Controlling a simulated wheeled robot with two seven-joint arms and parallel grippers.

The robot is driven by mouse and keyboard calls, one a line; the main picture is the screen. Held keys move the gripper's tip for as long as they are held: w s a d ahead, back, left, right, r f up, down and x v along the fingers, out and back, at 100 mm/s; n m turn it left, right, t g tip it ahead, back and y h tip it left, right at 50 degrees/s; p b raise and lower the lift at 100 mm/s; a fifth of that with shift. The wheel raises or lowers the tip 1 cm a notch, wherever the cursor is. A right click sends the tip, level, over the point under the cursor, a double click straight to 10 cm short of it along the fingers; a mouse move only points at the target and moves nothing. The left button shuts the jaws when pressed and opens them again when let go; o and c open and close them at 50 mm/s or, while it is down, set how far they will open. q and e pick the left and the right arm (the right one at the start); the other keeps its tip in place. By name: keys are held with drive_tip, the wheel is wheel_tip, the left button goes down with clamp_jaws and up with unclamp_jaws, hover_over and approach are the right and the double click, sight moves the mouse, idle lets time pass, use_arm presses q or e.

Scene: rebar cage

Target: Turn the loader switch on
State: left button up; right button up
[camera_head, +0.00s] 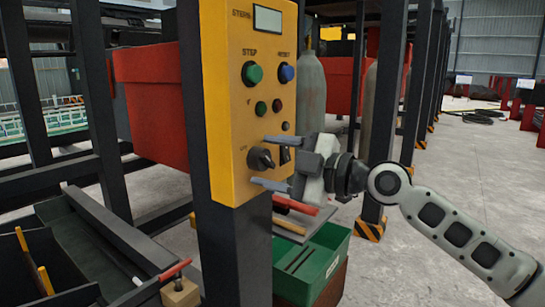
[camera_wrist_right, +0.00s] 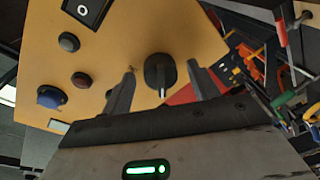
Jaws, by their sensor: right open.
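A yellow control panel (camera_head: 230,110) is fixed to a dark post. Near its bottom is a black rotary switch (camera_head: 261,159); a dark lever-like part stands just to its right, partly hidden by my gripper. My right gripper (camera_head: 264,162) comes in from the right, its fingers spread above and below the rotary switch. In the right wrist view, a black knob (camera_wrist_right: 160,72) with a pale mark lies between the open fingertips (camera_wrist_right: 161,78), with a gap on each side. Small print is too blurred to read. My left gripper is not in view.
The panel also carries a green button (camera_head: 252,73), a blue button (camera_head: 287,73), smaller buttons and a display (camera_head: 267,19). A red bin (camera_head: 153,95) is behind the post. A green box (camera_head: 312,262) stands below my right gripper. Open floor lies at the right.

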drive_tip(key=shift+a, duration=0.1)
drive_tip(key=c, duration=1)
drive_tip(key=shift+o, duration=0.2)
